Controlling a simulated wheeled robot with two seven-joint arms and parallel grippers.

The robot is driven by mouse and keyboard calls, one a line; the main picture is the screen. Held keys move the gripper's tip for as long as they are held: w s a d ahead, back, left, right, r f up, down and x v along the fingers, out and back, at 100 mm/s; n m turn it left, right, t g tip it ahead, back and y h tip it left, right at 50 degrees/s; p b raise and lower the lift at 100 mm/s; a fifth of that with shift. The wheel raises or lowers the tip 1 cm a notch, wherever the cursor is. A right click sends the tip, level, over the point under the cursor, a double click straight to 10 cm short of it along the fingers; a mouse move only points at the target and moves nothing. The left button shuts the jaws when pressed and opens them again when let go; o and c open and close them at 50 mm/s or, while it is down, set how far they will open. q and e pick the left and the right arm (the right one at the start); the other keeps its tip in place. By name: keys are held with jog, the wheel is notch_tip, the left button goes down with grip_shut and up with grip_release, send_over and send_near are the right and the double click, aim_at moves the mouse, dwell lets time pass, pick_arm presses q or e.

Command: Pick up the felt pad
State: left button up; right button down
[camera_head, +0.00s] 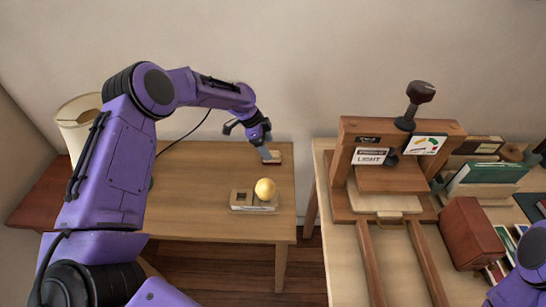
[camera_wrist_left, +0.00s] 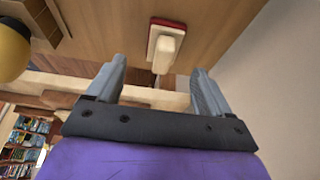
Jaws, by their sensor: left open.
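The felt pad (camera_head: 272,157) appears to be the small block near the back right of the wooden table. In the left wrist view it is a pale block with a dark red edge and a raised pale grip (camera_wrist_left: 165,45). My left gripper (camera_head: 259,138) is just above and beside it in the head view. In the left wrist view, my left gripper (camera_wrist_left: 160,70) is open, with its two grey fingers apart and the pad beyond their tips, nothing between them. My right gripper is out of view; only purple arm shows at lower right.
A yellow ball (camera_head: 265,188) sits on a small wooden holder (camera_head: 240,198) in front of the pad. A white lamp (camera_head: 78,125) stands at the left. A wooden press (camera_head: 400,165) and several books (camera_head: 488,172) occupy the right table. The left table's middle is clear.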

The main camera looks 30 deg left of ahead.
aim_at(271, 152)
pick_arm(q)
jog(key=p+x, duration=0.1)
jog(key=x, duration=0.4)
jog(key=shift+a+f, duration=0.1)
jog(key=shift+a, duration=0.05)
jog(key=shift+w+f, duration=0.15)
jog(key=shift+f, duration=0.1)
jog(key=c, duration=1.1)
jog(key=shift+c, duration=0.2)
jog(key=shift+r, duration=0.15)
jog(key=shift+r, duration=0.2)
notch_tip(271, 152, up, 3)
jog(key=shift+f, duration=0.1)
jog(key=s+d+r+b, duration=0.1)
jog(key=s+d+r, duration=0.2)
jog(key=s+r, duration=0.6)
jog(key=s, duration=0.5)
jog(key=shift+r+b, duration=0.35)
jog(key=shift+b, duration=0.05)
